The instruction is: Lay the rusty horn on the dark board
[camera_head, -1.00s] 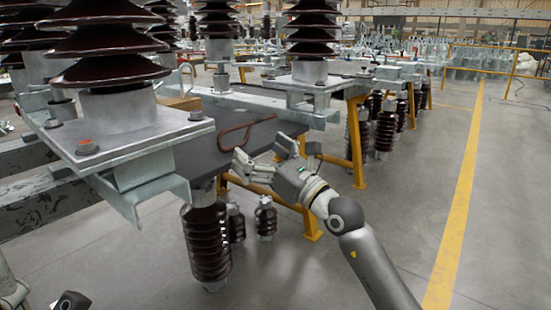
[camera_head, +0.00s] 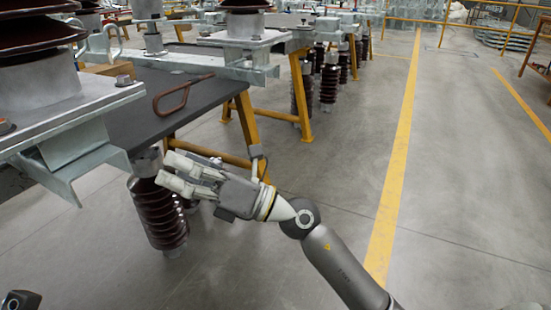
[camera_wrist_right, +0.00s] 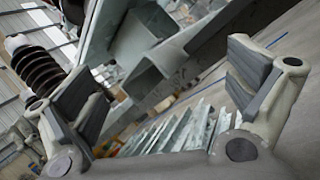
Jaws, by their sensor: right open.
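The rusty horn (camera_head: 183,96), a bent reddish-brown rod with a long narrow loop, lies on the dark board (camera_head: 140,122), close to the board's right side. The board is a dark grey flat surface beside the metal frame. My right gripper (camera_head: 168,169) is open and empty, lower in the head view than the horn and apart from it. The horn does not show in the right wrist view, where the two fingers (camera_wrist_right: 165,85) stand wide apart with nothing between them.
Galvanised steel beams (camera_head: 75,140) with large brown insulators (camera_head: 35,35) stand at the left. A hanging brown insulator (camera_head: 158,212) is just beside my right gripper. Yellow trestle legs (camera_head: 247,125) stand behind the gripper.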

